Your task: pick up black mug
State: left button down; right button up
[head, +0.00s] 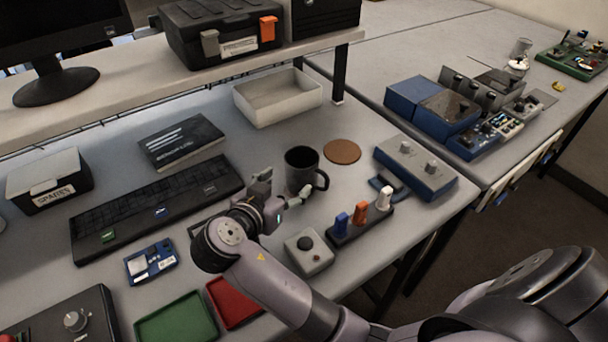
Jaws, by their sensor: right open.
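The black mug (301,168) stands upright on the grey bench, with its handle on the right side. My right gripper (282,192) is at the near side of the mug, its jaws open. One finger is by the mug's near left and the other in front of its near right, close to the handle. I cannot tell whether either finger touches the mug. The gripper hides part of the mug's lower front. My left gripper is not in view.
A brown coaster (342,152) lies right of the mug. A white bin (278,97) is behind. A keyboard (157,208) is left. A button box (309,252) and a rack with coloured handles (361,220) are near the front right. Green (177,320) and red (233,303) trays are in front.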

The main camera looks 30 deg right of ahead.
aim_at(308, 164)
jog(key=p+x, duration=0.1)
jog(key=x, duration=0.9)
jog(key=shift+d, duration=0.1)
jog(key=shift+c, duration=0.5)
jog(key=c, duration=0.9)
jog(key=shift+c, duration=0.5)
jog(key=shift+r, duration=0.2)
